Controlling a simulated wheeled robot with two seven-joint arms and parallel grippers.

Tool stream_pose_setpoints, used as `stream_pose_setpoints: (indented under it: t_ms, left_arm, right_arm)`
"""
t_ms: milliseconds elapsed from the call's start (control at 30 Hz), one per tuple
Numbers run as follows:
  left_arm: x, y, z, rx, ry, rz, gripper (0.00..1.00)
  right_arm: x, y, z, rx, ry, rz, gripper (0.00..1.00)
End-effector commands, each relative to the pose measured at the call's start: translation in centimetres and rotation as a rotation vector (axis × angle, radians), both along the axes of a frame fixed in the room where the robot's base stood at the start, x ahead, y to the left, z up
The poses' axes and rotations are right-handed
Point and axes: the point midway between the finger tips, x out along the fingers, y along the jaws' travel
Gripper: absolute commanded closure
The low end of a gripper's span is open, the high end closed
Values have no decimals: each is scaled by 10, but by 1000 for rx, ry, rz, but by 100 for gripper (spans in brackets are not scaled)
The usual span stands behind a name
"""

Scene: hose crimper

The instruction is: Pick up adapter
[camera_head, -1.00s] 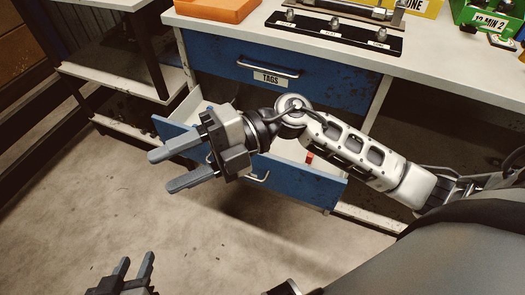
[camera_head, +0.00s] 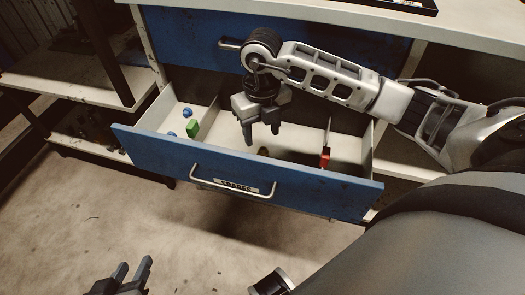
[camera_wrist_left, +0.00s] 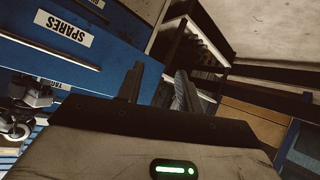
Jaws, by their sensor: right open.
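The open drawer labelled SPARES (camera_head: 150,148) holds several small parts. A small brass-brown part (camera_head: 263,151) lies on the drawer floor, partly hidden by the front panel; it may be the adapter, but I cannot tell. My right gripper (camera_head: 262,136) points down inside the drawer's outline, just above and behind that part, with its fingers apart and nothing seen between them. My left gripper (camera_head: 132,272) is low at the front left, away from the drawer. Its two fingers stand apart and empty in the left wrist view (camera_wrist_left: 158,88).
A green block (camera_head: 192,129) and blue parts (camera_head: 187,112) lie in the drawer's left section. A red part (camera_head: 324,158) is by the right divider. The drawer handle (camera_head: 232,190) sticks out in front. A dark shelf rack (camera_head: 75,70) stands left. The floor in front is clear.

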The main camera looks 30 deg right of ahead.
Motion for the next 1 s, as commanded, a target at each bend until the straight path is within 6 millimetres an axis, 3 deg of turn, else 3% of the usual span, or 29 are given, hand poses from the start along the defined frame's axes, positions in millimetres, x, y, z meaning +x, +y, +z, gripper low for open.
stream_pose_setpoints:
  t_ms: [100, 367, 633, 867, 900, 1000]
  left_arm:
    - [1, -1, 1, -8, -19, -1, 64]
    - [2, -2, 2, -16, -34, 0, 64]
    - [4, -6, 10, -41, -93, -3, 64]
    - [3, -6, 16, -43, -112, -7, 64]
    - [3, -6, 16, -43, -111, -7, 64]
    - [3, -6, 16, -43, -110, -7, 64]
  right_arm:
    - [0, 0, -16, 2, 1, -1, 49]
    - [-1, 0, -32, 3, 1, 1, 49]
    - [-2, -3, -70, 2, 2, 2, 49]
    - [-1, -3, -72, 2, -1, 2, 49]
    - [-1, -3, -72, 2, -1, 2, 52]
    - [-1, -3, -72, 2, -1, 2, 80]
